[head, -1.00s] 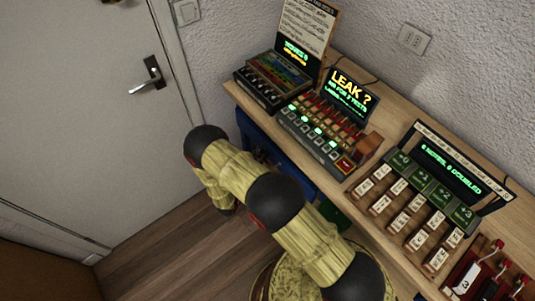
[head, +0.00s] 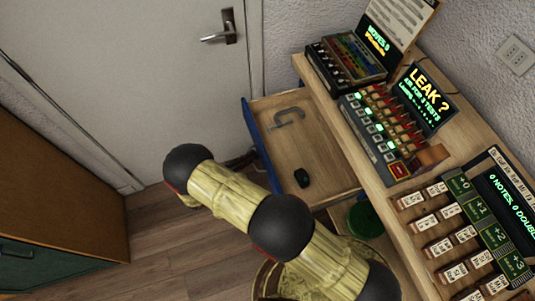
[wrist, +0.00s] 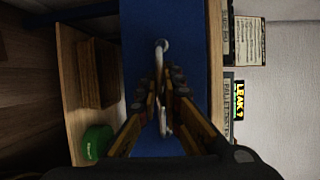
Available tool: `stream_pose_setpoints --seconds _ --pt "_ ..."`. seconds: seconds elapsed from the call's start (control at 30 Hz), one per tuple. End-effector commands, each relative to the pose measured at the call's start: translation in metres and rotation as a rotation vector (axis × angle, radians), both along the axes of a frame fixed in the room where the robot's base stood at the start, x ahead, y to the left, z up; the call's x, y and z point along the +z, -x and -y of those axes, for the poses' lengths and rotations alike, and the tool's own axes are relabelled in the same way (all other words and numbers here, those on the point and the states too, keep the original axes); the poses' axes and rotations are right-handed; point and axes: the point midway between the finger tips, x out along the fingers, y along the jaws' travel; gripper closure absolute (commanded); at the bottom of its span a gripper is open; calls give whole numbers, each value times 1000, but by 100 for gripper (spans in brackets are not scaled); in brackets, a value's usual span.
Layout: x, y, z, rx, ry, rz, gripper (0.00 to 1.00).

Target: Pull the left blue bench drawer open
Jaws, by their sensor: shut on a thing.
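The left blue bench drawer stands open in the head view, with its wooden inside (head: 300,150) showing and its blue front (head: 258,135) edge-on. In the wrist view the blue drawer front (wrist: 185,28) fills the middle. My gripper (wrist: 163,95) is shut on the drawer's pale metal handle (wrist: 162,46), whose near part is between the fingers. In the head view my fingers are hidden behind my arm.
A green round item (head: 366,220) sits on a shelf below the drawer; a wooden block (wrist: 97,72) shows beside it in the wrist view. Devices with a LEAK screen (head: 424,90) stand on the bench top. A wooden cabinet (head: 60,170) stands at the left; floor lies between.

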Motion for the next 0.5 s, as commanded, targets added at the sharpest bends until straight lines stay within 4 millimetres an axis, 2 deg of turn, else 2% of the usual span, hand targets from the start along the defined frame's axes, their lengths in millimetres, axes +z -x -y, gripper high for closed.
stream_pose_setpoints --seconds 0.2,0.5 --pt "-3 13 -31 1 -1 -3 100" --pt "-2 19 -45 -1 1 -4 100"
